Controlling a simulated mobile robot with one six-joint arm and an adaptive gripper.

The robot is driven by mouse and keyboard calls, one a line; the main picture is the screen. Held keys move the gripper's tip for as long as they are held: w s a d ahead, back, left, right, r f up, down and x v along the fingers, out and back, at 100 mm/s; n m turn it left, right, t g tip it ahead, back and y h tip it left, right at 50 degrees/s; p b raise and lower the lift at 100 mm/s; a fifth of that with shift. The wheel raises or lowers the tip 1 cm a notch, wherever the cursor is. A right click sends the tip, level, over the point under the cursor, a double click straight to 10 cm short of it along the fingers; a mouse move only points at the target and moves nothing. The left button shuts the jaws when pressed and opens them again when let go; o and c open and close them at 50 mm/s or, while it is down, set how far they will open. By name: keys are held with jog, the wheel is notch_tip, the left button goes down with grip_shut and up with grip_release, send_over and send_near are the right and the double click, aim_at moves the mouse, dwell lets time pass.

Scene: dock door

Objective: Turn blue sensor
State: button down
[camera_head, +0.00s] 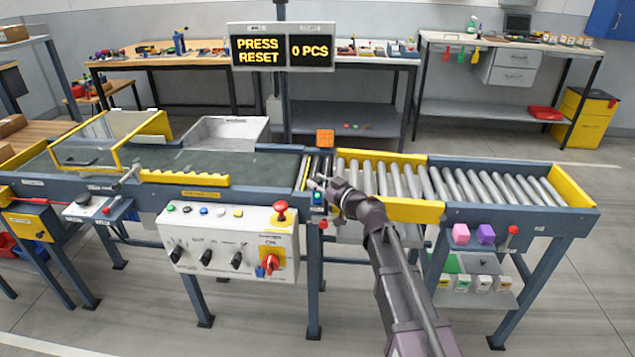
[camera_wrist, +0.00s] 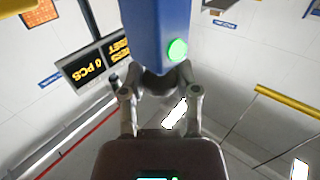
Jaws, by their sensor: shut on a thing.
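The blue sensor (camera_wrist: 150,28) fills the top middle of the wrist view, with a lit green lamp on its face. My gripper (camera_wrist: 160,80) is shut on the sensor, one finger on each side. In the head view, my gripper (camera_head: 321,186) is at the near edge of the conveyor, and the small blue sensor (camera_head: 318,198) shows at its tip, partly covered. The sensor's mount is hard to make out.
The control panel (camera_head: 228,240) stands at the lower left. The hanging display (camera_head: 281,48) reads "PRESS RESET" and "0 PCS". Rollers (camera_head: 490,186) with yellow guards extend right.

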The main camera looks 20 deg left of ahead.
jog(key=shift+a+m+t+h, duration=0.1)
jog(key=shift+m+t+h, duration=0.4)
jog(key=shift+t, duration=0.4)
jog(key=shift+w, duration=0.1)
jog(key=shift+c, duration=1.8)
grip_release()
jog(key=v, duration=1.2)
jog(key=shift+f, duration=0.15)
